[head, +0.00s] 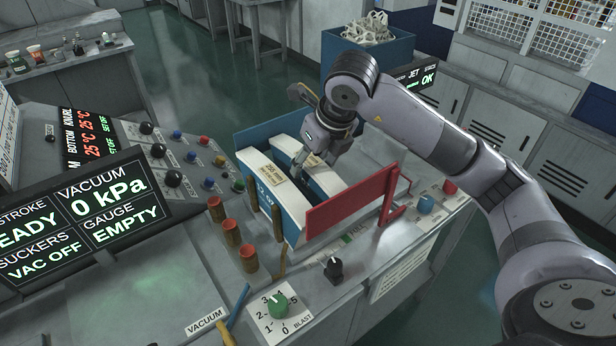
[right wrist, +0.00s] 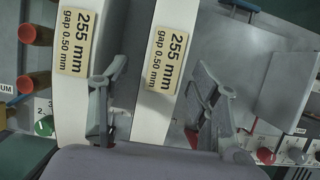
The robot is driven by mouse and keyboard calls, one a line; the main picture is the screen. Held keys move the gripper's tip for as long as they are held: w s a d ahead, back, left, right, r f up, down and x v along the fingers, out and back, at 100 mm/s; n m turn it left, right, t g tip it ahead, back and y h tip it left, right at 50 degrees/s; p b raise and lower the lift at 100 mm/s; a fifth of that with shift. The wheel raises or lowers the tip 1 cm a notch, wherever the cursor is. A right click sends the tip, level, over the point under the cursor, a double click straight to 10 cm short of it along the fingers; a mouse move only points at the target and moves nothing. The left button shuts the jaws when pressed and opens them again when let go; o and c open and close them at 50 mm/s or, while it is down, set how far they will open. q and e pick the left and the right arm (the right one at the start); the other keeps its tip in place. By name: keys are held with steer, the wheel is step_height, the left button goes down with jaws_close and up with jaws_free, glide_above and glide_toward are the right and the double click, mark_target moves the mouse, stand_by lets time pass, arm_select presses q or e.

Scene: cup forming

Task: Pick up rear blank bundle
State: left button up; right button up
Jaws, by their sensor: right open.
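Two curved white blank bundles stand side by side in a rack with a blue back wall (head: 258,136) and a red plate (head: 345,205). The front bundle (head: 282,190) carries a tan label; it is the left one in the right wrist view (right wrist: 72,90). The rear bundle (head: 328,180) is partly hidden by my right gripper (head: 312,168). In the right wrist view the rear bundle (right wrist: 175,25) lies between the open fingers of my right gripper (right wrist: 155,95), one finger in the gap between bundles. Contact cannot be told. My left gripper is out of view.
Brown posts (head: 232,235) stand left of the rack. A green dial (head: 278,305) and black knob (head: 333,269) lie in front. The vacuum display (head: 75,215) is at left. A blue bin (head: 367,52) of scrap stands behind.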

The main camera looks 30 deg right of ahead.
steer(key=p+x, duration=0.1)
steer(key=x, duration=0.2)
steer(key=shift+w+f+p, duration=0.25)
steer(key=shift+f+p, duration=0.05)
steer(key=shift+p, duration=0.05)
steer(key=shift+w+f, duration=0.2)
steer(key=shift+f, duration=0.2)
jaws_close()
stand_by(0.4)
steer(key=shift+r, duration=0.15)
